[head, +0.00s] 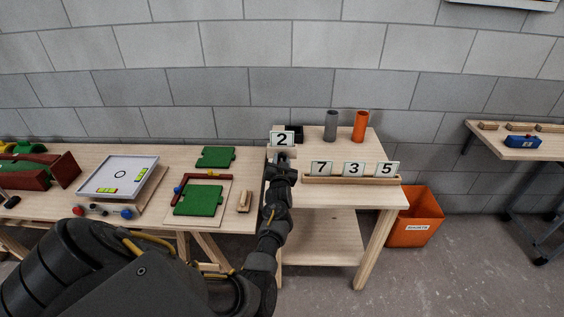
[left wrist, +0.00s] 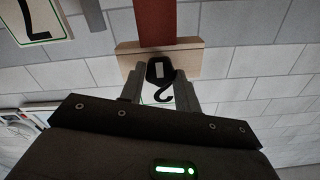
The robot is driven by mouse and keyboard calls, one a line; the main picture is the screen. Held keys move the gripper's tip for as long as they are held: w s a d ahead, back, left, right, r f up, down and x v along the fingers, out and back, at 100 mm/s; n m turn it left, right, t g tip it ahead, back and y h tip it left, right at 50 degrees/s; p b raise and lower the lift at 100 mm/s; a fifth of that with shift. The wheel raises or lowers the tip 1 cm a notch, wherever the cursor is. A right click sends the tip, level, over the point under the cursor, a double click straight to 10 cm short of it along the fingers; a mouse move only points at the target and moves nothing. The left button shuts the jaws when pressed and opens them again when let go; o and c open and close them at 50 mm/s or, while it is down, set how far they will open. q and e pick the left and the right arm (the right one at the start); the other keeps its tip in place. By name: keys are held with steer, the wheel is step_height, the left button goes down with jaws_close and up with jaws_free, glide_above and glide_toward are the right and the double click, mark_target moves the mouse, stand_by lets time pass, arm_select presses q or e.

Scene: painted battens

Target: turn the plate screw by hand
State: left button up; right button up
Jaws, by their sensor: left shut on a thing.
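In the left wrist view the fingers (left wrist: 160,88) are closed on a small dark knob with a white mark, which appears to be the plate screw (left wrist: 158,70). Behind it are a pale wooden block (left wrist: 188,60) and a dark red strip (left wrist: 155,20). Part of a white card with a black curve shows between the fingers. In the head view the screw is hidden by my gripper. My right gripper is not in view.
A wooden rack (head: 350,180) with cards 7, 3 and 5 stands just right of my gripper. Grey (head: 331,125) and orange (head: 360,127) cylinders stand behind. The left table (head: 130,222) holds green panels and a tray (head: 118,172). An orange bin (head: 418,222) is on the floor.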

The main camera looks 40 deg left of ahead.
arm_select(q)
steer(key=n+b, duration=0.1)
steer(key=n, duration=0.3)
steer(key=shift+f, duration=0.1)
steer(key=n+b, duration=0.1)
steer(key=n, duration=0.2)
steer(key=shift+n, duration=0.3)
steer(key=n+b, duration=0.1)
steer(key=n, duration=0.2)
steer(key=shift+n+b, duration=0.3)
steer(key=shift+n, duration=0.1)
steer(key=n+b, duration=0.1)
steer(key=n, duration=0.2)
steer(key=shift+n, duration=0.3)
steer(key=n+b, duration=0.2)
steer(key=n, duration=0.4)
steer(key=shift+f+b, duration=0.1)
steer(key=shift+b, duration=0.25)
steer(key=n+b, duration=0.1)
steer(key=n, duration=0.2)
steer(key=shift+n, duration=0.4)
steer(key=shift+n+b, duration=0.8)
steer(key=shift+n, duration=0.6)
